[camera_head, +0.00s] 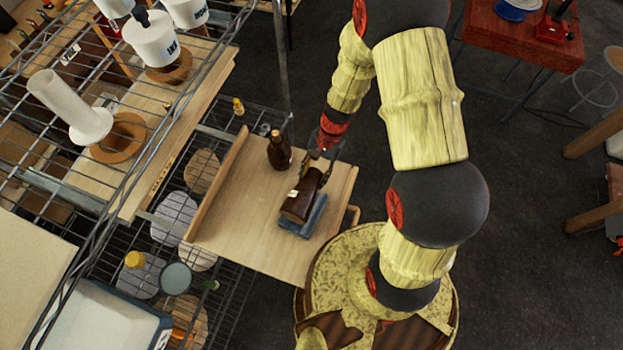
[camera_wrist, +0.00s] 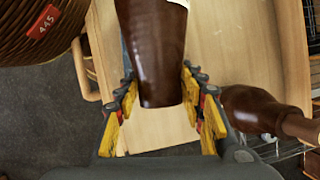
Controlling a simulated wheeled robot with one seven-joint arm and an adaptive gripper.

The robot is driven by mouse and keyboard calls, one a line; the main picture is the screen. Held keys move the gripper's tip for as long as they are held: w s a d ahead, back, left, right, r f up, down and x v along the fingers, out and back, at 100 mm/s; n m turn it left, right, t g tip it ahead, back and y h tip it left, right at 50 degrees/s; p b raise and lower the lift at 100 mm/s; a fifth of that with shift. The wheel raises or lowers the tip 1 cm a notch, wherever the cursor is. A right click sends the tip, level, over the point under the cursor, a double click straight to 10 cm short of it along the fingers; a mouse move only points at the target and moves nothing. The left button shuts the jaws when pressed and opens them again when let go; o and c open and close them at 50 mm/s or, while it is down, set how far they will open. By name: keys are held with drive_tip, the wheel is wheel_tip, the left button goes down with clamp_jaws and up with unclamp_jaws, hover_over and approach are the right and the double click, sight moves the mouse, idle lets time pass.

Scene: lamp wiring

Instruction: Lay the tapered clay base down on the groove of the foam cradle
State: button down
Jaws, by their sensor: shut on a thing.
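The tapered clay base (camera_head: 298,206) is glossy dark brown with a small white label. In the head view it lies lengthwise over the blue foam cradle (camera_head: 315,222), whose groove it hides. I cannot tell whether it rests in the groove or is just above it. My gripper (camera_head: 325,160) is at its far, narrower end. In the wrist view the base (camera_wrist: 158,50) comes down between the fingers of my gripper (camera_wrist: 160,85), which are shut on it, one on each side.
A second brown bottle-shaped piece (camera_head: 279,153) stands upright on the wooden board (camera_head: 235,215), close left of my gripper. In the wrist view it (camera_wrist: 255,108) is near the right finger. The board has a raised left edge. A wire rack (camera_head: 150,145) stands left.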

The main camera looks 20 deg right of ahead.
drive_tip(key=p, duration=0.2)
drive_tip(key=shift+r+p, duration=0.3)
drive_tip(key=shift+p, duration=0.1)
drive_tip(key=shift+f+p, duration=0.15)
drive_tip(key=shift+p, duration=1)
drive_tip(key=shift+f, duration=0.25)
drive_tip(key=shift+f+b, duration=3)
drive_tip(key=shift+f, duration=0.1)
drive_tip(key=shift+f+b, duration=0.35)
drive_tip(key=shift+f, duration=0.1)
drive_tip(key=c, duration=1)
unclamp_jaws()
drive_tip(key=shift+r+p, duration=3.35)
drive_tip(key=shift+r, duration=1.65)
